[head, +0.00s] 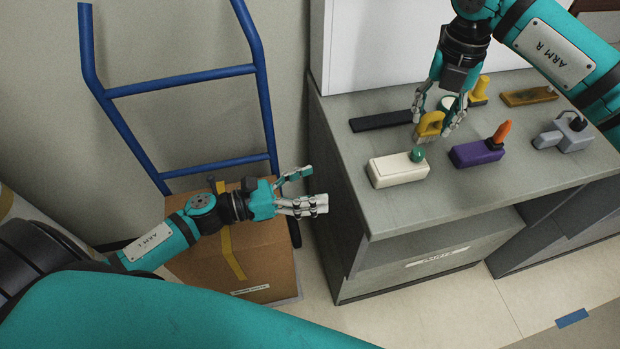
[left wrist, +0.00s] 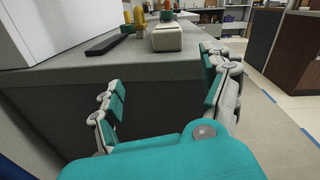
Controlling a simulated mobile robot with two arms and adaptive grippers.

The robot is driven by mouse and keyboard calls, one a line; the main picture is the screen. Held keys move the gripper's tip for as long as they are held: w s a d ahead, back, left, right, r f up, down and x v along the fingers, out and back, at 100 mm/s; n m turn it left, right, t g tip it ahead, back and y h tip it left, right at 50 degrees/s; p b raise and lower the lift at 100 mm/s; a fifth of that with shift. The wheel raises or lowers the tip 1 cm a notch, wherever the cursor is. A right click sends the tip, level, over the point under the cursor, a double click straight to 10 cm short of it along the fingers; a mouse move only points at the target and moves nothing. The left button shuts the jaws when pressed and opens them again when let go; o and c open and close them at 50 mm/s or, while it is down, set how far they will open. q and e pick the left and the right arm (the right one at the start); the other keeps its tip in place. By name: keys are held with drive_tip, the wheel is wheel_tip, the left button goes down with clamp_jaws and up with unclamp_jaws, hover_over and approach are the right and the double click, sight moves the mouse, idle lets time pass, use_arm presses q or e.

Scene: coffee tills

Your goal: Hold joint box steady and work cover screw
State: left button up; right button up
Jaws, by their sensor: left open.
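A cream box (head: 398,169) with a green knob (head: 417,155) at its right end lies near the counter's front-left part; it also shows in the left wrist view (left wrist: 167,38). I cannot tell for sure whether this is the joint box. My left gripper (head: 308,189) is open and empty, left of the counter's edge and apart from the box. My right gripper (head: 440,132) points down just behind the cream box, with its fingers around or beside a yellow looped piece (head: 430,122). Whether they grip it is unclear. No cover screw can be made out for certain.
On the grey counter (head: 400,212) are a purple box (head: 476,153) with an orange handle, a grey device (head: 564,133), a black bar (head: 381,121), a yellow item (head: 479,92) and a brown block (head: 529,96). A blue hand truck (head: 185,80) carries a cardboard box (head: 265,262) at left.

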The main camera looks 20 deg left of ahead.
sight(393, 164)
use_arm(q)
drive_tip(key=w+d+r+m, duration=0.1)
drive_tip(key=w+d, duration=0.2)
drive_tip(key=d, duration=0.1)
drive_tip(key=w+d+r+m, duration=0.1)
drive_tip(key=w+d, duration=0.2)
drive_tip(key=d, duration=0.2)
drive_tip(key=w+d+r+m, duration=0.1)
drive_tip(key=w+d, duration=0.2)
drive_tip(key=d, duration=0.2)
drive_tip(key=shift+w+d+g+h, duration=0.2)
drive_tip(key=shift+w+g+h, duration=0.1)
drive_tip(key=shift+w+h, duration=0.1)
drive_tip(key=c, duration=1.7)
drive_tip(key=shift+o, duration=0.2)
